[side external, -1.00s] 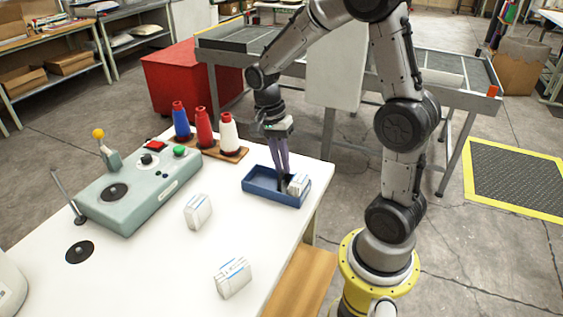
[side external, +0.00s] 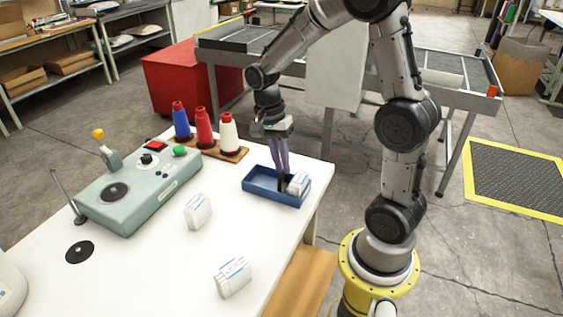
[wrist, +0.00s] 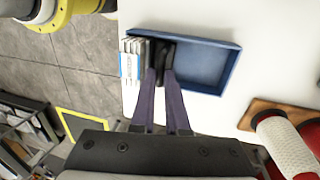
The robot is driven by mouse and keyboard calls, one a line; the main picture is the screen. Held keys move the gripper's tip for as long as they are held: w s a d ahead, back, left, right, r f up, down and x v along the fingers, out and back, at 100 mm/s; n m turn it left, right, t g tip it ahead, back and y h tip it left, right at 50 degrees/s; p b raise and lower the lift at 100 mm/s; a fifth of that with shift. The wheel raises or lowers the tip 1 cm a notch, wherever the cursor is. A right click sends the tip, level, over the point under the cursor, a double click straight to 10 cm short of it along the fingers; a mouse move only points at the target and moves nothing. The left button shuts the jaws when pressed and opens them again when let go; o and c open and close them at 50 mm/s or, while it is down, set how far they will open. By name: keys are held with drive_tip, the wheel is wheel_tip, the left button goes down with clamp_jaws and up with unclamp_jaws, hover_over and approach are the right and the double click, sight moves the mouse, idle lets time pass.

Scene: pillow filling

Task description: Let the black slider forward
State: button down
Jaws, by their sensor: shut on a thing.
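The black slider (wrist: 161,50) is a small dark piece inside the blue tray (side external: 262,195), close beside the white packets (side external: 298,184) at the tray's right end. In the wrist view the packets (wrist: 131,60) stand at the left end of the blue tray (wrist: 212,93). My gripper (side external: 282,174) reaches straight down into the tray with its purple-grey fingers. The fingertips (wrist: 160,76) are close together on the black slider, which they partly hide.
A green control box (side external: 138,188) with buttons and a yellow-knobbed lever stands at the left. Blue, red and white thread cones (side external: 205,128) stand on a wooden strip behind the tray. Two loose white packets (side external: 197,211) (side external: 233,278) stand on the white table (side external: 160,275).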

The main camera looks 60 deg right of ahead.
drive_tip(key=shift+w, duration=0.1)
idle(0.3)
drive_tip(key=shift+w, duration=1.5)
drive_tip(key=c, duration=0.9)
unclamp_jaws()
wheel_tip(320, 180, up, 14)
drive_tip(key=w, duration=0.2)
drive_tip(key=shift+w+f, duration=0.15)
drive_tip(key=shift+w, duration=0.15)
